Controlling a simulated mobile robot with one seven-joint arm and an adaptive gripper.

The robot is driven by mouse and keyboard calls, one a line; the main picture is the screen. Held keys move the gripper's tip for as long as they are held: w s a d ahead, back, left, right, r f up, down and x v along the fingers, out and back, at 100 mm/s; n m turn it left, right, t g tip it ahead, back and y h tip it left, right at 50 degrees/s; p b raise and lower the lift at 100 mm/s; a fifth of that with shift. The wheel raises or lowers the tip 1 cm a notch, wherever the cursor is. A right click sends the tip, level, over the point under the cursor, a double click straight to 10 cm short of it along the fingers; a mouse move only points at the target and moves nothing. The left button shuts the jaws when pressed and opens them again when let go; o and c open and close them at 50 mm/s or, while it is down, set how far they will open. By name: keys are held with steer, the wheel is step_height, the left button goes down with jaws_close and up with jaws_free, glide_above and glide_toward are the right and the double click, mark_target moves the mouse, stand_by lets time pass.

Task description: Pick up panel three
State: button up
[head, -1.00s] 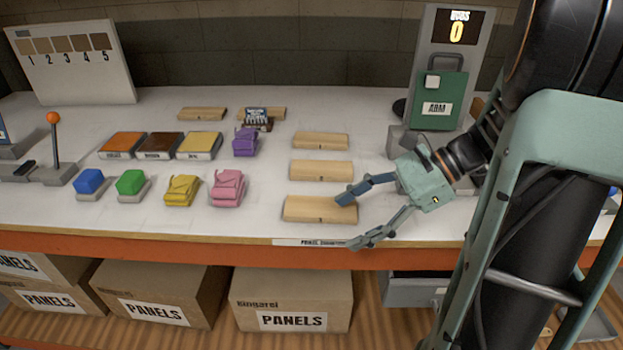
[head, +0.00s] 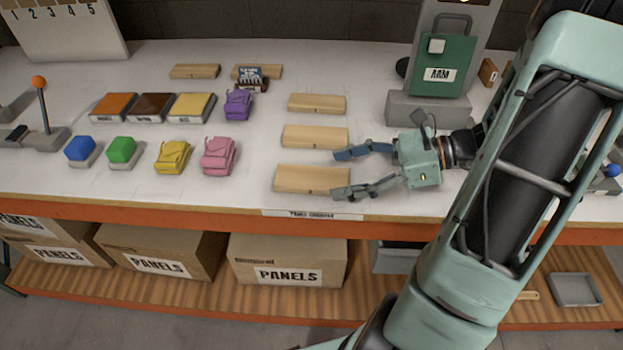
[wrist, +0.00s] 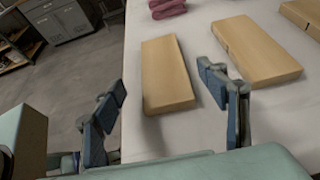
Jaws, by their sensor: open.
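Three plain wooden panels lie in a column on the bench in the head view: a front panel (head: 311,179), a middle panel (head: 315,136) and a rear panel (head: 317,103). No numbers on them can be read. My gripper (head: 336,174) is open and empty at the right end of the front panel, fingers pointing left. In the wrist view, the front panel (wrist: 166,72) lies ahead between the two spread fingers (wrist: 161,78), apart from both. The middle panel (wrist: 257,50) lies beyond the right finger.
Two more wooden panels lie at the back, one clear (head: 195,71) and one (head: 257,72) partly covered by a small dark item. A pink object (head: 218,155) and a yellow one (head: 172,157) stand left of the front panel. A green case (head: 443,66) stands behind my gripper.

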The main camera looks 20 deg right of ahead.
mark_target(307, 177)
steer(key=shift+x, duration=2.75)
steer(key=shift+w+d, duration=0.1)
steer(key=shift+w, duration=0.05)
steer(key=c, duration=1.3)
steer(key=shift+r, duration=0.3)
